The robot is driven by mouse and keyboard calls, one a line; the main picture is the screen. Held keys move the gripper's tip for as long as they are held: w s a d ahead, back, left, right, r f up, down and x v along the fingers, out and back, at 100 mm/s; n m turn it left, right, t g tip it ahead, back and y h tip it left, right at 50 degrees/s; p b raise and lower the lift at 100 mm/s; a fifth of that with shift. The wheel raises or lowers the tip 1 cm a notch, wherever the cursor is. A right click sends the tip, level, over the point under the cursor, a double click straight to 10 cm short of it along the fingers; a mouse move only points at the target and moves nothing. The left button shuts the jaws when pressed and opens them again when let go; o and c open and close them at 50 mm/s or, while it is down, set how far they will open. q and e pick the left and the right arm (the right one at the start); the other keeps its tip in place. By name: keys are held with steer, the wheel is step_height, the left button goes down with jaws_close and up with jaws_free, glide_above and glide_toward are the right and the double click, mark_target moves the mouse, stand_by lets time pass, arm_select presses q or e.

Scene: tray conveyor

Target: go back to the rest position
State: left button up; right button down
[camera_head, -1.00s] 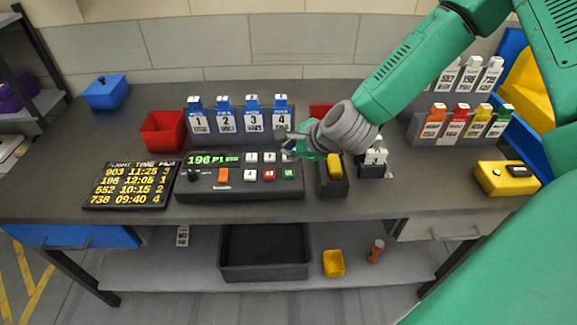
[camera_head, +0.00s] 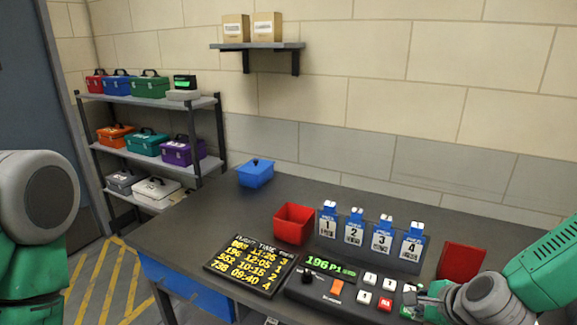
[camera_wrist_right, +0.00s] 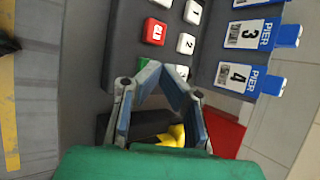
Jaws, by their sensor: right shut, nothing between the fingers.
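My right gripper (camera_head: 425,300) is at the lower right of the head view, by the right end of the control panel (camera_head: 318,293). In the right wrist view my right gripper (camera_wrist_right: 163,72) has its blue-grey fingers drawn together, with nothing held between them. White buttons and a red button (camera_wrist_right: 155,31) of the panel show beyond its fingertips. Part of my left arm shows at the left edge of the head view; my left gripper is out of view.
A flight board (camera_head: 250,265), red bin (camera_head: 294,224), numbered pier cards (camera_head: 382,238) and blue box (camera_head: 255,173) stand on the table. A red container (camera_head: 461,262) is near my right arm. A yellow item (camera_wrist_right: 172,136) lies behind the fingers. A shelf rack (camera_head: 150,98) holds cases.

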steer(key=s+f+n+g+h, duration=0.1)
steer(key=s+f+n+g, duration=0.3)
steer(key=s+n, duration=0.5)
steer(key=s+a+f+n+g, duration=0.1)
steer(key=s+f+n+g, duration=0.1)
steer(key=s+f+n, duration=0.65)
steer(key=s+f+n+g+h, duration=0.1)
steer(key=s+f+n+g, duration=0.3)
steer(key=s, duration=0.9)
steer(key=w+a+f+n+t+b, duration=0.1)
steer(key=w+f+t+b, duration=0.1)
steer(key=f+b, duration=0.3)
steer(key=w+b, duration=0.1)
steer(key=b, duration=0.1)
steer(key=shift+a+n+b, duration=0.15)
steer(key=shift+n+b, duration=0.15)
steer(key=shift+n, duration=0.05)
steer(key=shift+w, duration=0.1)
